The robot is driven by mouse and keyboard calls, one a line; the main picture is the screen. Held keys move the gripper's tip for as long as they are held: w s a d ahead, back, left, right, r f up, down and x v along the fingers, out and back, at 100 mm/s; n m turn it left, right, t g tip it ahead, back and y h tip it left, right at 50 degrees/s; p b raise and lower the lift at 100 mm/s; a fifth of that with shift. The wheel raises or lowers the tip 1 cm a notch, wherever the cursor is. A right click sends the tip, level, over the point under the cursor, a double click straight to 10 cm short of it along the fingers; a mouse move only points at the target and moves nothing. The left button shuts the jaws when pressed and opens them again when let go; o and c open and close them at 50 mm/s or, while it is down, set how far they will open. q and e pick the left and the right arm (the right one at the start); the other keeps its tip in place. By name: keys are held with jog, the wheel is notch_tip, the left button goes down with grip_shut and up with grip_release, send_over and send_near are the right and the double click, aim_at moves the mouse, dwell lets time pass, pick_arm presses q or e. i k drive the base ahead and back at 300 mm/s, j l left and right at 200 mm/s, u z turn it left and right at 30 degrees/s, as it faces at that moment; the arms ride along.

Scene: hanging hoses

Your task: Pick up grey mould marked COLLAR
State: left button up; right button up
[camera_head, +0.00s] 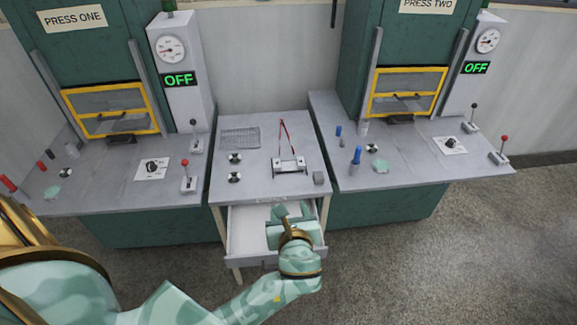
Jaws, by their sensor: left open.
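No COLLAR marking is legible in the head view, so I cannot tell which thing is the mould. A small grey block (319,178) sits at the right front of the middle table (260,180). A grey metal piece with red handles (290,165) stands left of it. The table's drawer (243,240) is pulled out and its light inside shows at the left. My left gripper (293,211) is open above the drawer, in front of the table edge. The gripper and wrist hide part of the drawer's inside. My right gripper is out of view.
Press one (100,60) stands left and press two (405,50) right, both displays reading OFF. Levers with red knobs (186,178) rise from the benches. Blue-topped items (356,160) stand on the right bench. A wire mesh (240,138) and two round metal pieces (235,158) lie on the table.

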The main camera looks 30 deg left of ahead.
aim_at(298, 164)
jog(key=i+j, duration=0.8)
jog(key=j, duration=0.1)
